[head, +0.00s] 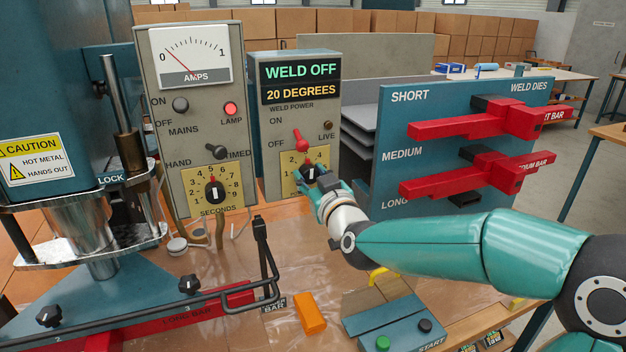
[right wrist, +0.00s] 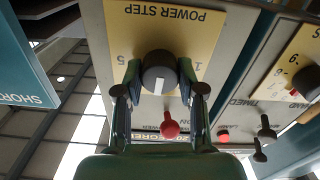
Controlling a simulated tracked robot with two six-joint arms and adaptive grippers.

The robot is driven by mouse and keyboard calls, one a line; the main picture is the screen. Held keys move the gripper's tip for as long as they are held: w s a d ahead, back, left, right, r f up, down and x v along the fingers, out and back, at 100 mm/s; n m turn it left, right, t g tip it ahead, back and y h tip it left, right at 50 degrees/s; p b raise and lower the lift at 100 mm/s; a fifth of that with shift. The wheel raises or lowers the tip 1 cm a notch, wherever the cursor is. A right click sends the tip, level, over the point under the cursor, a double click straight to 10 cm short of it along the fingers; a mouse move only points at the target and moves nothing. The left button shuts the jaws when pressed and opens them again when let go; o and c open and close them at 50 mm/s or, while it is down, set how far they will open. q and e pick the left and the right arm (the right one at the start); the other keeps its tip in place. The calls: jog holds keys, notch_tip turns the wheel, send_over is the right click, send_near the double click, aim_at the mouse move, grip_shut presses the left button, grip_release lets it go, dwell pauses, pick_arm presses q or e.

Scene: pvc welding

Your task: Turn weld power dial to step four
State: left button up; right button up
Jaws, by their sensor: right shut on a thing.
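The weld power dial is a black knob (head: 309,172) on a yellow scale plate (head: 289,183), low on the grey weld control box (head: 296,120). My right gripper (head: 313,181) is at the knob and partly covers it and the scale. In the right wrist view, which is upside down, the two fingers (right wrist: 159,88) stand on either side of the knob (right wrist: 158,72) and grip it. The knob's white mark points toward the red switch; the number it meets is hidden. The display (head: 300,80) reads WELD OFF, 20 DEGREES. My left gripper is not in view.
A red weld power switch (head: 300,139) sits just above the dial. The amps and timer box (head: 195,115) stands to the left, the weld dies rack (head: 450,150) to the right. An orange block (head: 310,313) and a START panel (head: 395,325) lie below.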

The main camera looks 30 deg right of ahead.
jog(key=m+b, duration=0.1)
jog(key=b, duration=0.1)
jog(key=m+b, duration=0.2)
jog(key=shift+f+m, duration=0.2)
jog(key=shift+m, duration=0.1)
jog(key=shift+m+b, duration=0.9)
jog(key=shift+m, duration=0.3)
jog(key=shift+r+m+b, duration=0.15)
jog(key=shift+m+b, duration=0.5)
jog(key=shift+m, duration=0.45)
jog(key=o, duration=1.1)
jog(key=shift+o, duration=0.2)
jog(key=shift+s, duration=0.1)
jog(key=v, duration=1.1)
jog(key=shift+s, duration=0.4)
